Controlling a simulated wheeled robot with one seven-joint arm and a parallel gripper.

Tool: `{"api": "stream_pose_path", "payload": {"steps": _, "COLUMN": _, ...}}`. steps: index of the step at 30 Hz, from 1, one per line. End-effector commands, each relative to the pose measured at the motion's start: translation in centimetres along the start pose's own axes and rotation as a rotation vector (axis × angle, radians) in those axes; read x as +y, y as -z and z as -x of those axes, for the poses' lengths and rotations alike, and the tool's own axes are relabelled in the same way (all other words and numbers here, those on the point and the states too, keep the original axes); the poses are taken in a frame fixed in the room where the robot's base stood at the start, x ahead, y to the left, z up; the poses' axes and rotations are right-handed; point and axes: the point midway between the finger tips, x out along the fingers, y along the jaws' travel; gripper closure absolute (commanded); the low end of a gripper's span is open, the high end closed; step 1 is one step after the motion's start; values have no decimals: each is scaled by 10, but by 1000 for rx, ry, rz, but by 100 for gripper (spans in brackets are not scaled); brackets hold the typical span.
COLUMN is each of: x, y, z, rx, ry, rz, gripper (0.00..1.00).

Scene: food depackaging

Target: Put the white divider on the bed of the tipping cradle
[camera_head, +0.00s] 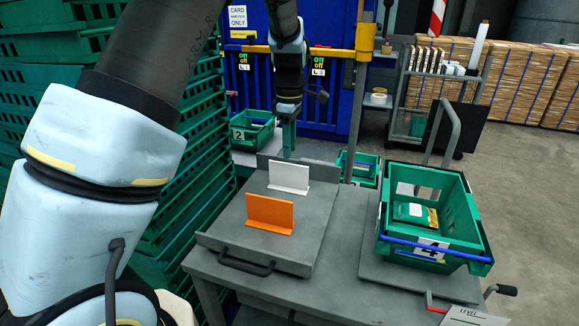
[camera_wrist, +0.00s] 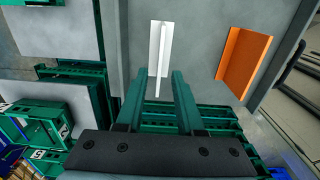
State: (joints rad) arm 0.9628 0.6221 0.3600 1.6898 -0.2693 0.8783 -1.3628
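The white divider (camera_head: 289,177) stands upright on a flat grey board with a front handle (camera_head: 318,215), behind an orange divider (camera_head: 270,212). In the wrist view the white divider (camera_wrist: 159,42) lies ahead of and partly between my fingertips, and the orange one (camera_wrist: 243,62) is to the right. My gripper (camera_head: 289,152) points down just above and behind the white divider, its green fingers apart and empty (camera_wrist: 158,78). Whether it touches the divider is unclear. I cannot tell for sure which grey surface is the cradle bed.
A green crate marked 4 (camera_head: 464,234), holding a green packet (camera_head: 415,214), stands on a grey plate (camera_head: 375,267) at right. Crate 2 (camera_head: 262,135) and another small crate (camera_head: 346,160) are behind. Stacked green crates (camera_head: 205,120) rise at left. The board's right part is bare.

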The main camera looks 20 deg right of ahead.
Motion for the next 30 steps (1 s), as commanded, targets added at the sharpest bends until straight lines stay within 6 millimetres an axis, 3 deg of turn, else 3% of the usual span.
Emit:
{"api": "stream_pose_path", "payload": {"steps": 4, "x": 1, "y": 0, "z": 16, "rx": 0, "ry": -1, "rz": -1, "gripper": 63}}
{"api": "stream_pose_path", "payload": {"steps": 11, "x": 0, "y": 0, "z": 23, "rx": 0, "ry": 0, "rz": -1, "gripper": 63}}
{"api": "stream_pose_path", "payload": {"steps": 14, "x": -6, "y": 12, "z": 23, "rx": -3, "ry": -1, "rz": -15, "gripper": 63}}
{"api": "stream_pose_path", "payload": {"steps": 16, "x": -19, "y": 32, "z": 24, "rx": -8, "ry": -6, "rz": -51, "gripper": 63}}
{"api": "stream_pose_path", "payload": {"steps": 20, "x": -68, "y": 88, "z": 24, "rx": -15, "ry": -28, "rz": -191, "gripper": 63}}
{"api": "stream_pose_path", "payload": {"steps": 24, "x": -142, "y": 138, "z": 24, "rx": 3, "ry": -62, "rz": -419, "gripper": 63}}
{"api": "stream_pose_path", "payload": {"steps": 30, "x": -242, "y": 169, "z": 18, "rx": 71, "ry": -85, "rz": -742, "gripper": 63}}
